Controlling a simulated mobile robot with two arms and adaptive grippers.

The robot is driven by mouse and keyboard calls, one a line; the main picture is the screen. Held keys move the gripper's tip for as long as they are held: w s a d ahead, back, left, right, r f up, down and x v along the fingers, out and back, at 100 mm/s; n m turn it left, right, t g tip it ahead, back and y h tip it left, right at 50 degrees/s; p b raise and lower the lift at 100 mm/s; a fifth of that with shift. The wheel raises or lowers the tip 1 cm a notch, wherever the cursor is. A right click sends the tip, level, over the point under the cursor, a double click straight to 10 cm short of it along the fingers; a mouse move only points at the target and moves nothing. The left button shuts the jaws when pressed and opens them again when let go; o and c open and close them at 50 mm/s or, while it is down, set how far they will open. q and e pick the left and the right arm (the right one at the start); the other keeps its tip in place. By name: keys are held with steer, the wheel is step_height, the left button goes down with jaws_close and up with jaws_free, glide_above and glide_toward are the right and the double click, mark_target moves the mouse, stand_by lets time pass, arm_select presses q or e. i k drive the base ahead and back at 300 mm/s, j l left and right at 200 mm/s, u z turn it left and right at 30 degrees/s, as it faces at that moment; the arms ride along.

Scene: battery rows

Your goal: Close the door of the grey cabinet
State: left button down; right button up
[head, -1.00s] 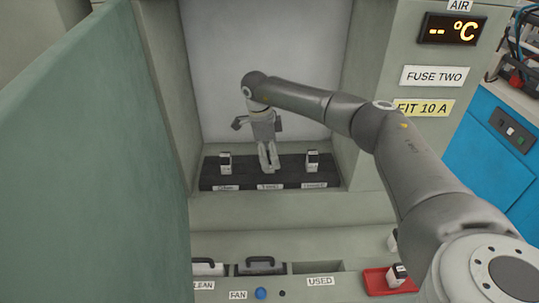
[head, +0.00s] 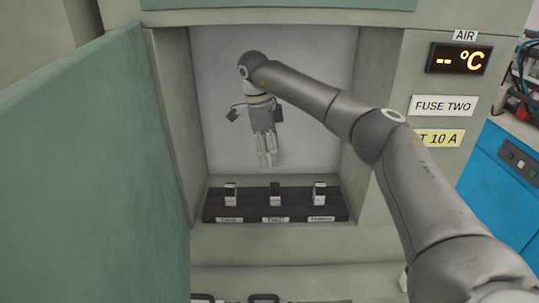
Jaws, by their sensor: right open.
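The grey cabinet (head: 384,185) stands in front of me with its recess open. Its green-grey door (head: 95,180) stands swung open on the left and fills that side of the view. My right gripper (head: 268,163) is inside the recess, above the fuse row, fingers pointing down, open and empty. Below it a black holder (head: 212,208) carries a left fuse (head: 230,194), a middle fuse (head: 275,195) and a right fuse (head: 319,194), all upright. The gripper is apart from them. My left gripper is not in view.
My right arm reaches into the recess from the right, across the open front. A display (head: 457,59) and labels, one reading FUSE TWO (head: 443,106), are on the right face. A blue unit (head: 500,170) stands at far right. A ledge (head: 290,243) runs below the recess.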

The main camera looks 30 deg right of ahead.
mark_target(92, 211)
steer(key=k+l, duration=0.2)
steer(key=k, duration=0.3)
steer(key=k+l, duration=0.15)
steer(key=k, duration=0.3)
steer(key=k+l, duration=0.2)
steer(key=k, duration=0.3)
